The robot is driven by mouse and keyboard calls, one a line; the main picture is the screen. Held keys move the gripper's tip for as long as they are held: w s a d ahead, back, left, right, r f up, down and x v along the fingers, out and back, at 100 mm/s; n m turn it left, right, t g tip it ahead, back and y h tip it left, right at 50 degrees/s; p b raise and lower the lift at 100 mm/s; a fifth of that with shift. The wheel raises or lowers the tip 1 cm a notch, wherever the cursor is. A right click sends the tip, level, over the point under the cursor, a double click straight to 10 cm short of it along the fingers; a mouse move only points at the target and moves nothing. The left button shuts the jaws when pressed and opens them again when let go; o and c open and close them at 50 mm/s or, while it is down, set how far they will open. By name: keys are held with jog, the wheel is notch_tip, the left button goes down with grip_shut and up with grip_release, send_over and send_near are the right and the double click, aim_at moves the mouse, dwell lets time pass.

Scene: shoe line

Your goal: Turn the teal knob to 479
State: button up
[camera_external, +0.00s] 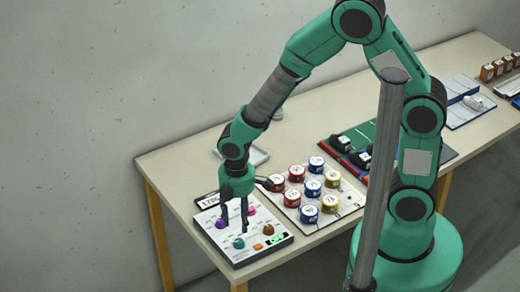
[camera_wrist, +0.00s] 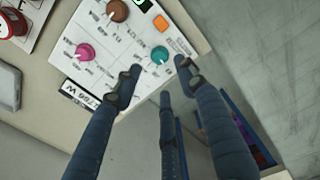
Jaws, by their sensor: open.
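The teal knob (camera_external: 239,243) sits near the front of a white control panel (camera_external: 223,249). In the wrist view the teal knob (camera_wrist: 160,55) has a white pointer mark and a printed dial around it. My gripper (camera_external: 236,222) is open and points down over the panel. In the wrist view my gripper (camera_wrist: 157,70) has its dark fingertips spread on either side of the teal knob, with nothing held; I cannot tell whether they touch it. A green display (camera_external: 277,239) is lit on the panel. Its number is too small to read, and the wrist view cuts it off.
An orange button (camera_wrist: 160,24), a brown knob (camera_wrist: 117,10) and a magenta knob (camera_wrist: 85,52) are close by on the panel. A purple knob (camera_external: 220,223) is at its left side. A tray (camera_external: 295,214) of red, blue and yellow round tins stands to the right.

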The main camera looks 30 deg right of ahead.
aim_at(239, 241)
notch_tip(239, 241, down, 8)
jog(key=shift+r+b, duration=0.1)
jog(key=shift+b, duration=0.5)
grip_shut()
